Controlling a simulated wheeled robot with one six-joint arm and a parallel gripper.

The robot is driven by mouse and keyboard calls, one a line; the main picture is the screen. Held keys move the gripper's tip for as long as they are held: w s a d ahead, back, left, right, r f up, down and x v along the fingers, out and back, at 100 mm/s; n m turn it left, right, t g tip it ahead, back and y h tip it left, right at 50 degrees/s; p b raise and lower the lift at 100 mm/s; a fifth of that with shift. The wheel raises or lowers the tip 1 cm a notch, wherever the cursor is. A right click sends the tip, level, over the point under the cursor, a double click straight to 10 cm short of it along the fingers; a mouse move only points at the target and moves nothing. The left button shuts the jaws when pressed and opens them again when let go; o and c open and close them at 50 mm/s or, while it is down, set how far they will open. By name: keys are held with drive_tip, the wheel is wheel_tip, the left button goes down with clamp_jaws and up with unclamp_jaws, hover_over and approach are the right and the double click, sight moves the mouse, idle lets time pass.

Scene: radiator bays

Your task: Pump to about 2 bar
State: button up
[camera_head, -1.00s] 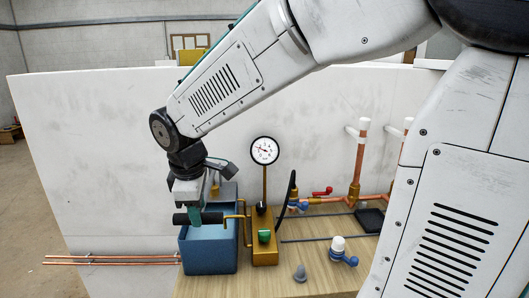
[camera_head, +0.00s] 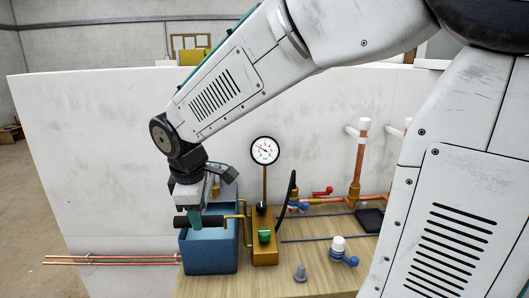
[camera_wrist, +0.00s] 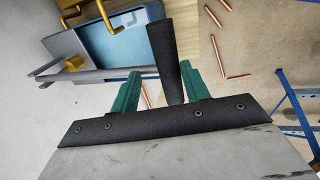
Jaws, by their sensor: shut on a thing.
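The test pump has a blue water tank (camera_head: 208,258) and a brass block (camera_head: 265,255) with a green knob (camera_head: 265,236). A round white gauge (camera_head: 264,150) stands on a post above the block. Its needle points to the upper left; the figures are too small to read. My gripper (camera_head: 196,217) is shut on the black pump handle (camera_head: 212,221), over the front of the tank. In the wrist view the handle (camera_wrist: 163,50) runs between my green fingertips (camera_wrist: 160,88). The tank (camera_wrist: 130,42) lies just beyond it.
Copper pipework with a red lever (camera_head: 322,191) runs along the white wall. Long copper pipes (camera_head: 110,261) lie to the left of the bench.

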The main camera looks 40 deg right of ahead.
drive_tip(key=shift+w+d+r+g+y, duration=0.15)
drive_tip(key=shift+r+g+y, duration=0.05)
drive_tip(key=shift+r, duration=0.5)
drive_tip(key=shift+w+d+r+g+y, duration=0.1)
drive_tip(key=shift+w+r+g+y, duration=0.1)
drive_tip(key=shift+r, duration=0.5)
drive_tip(key=shift+c, duration=0.3)
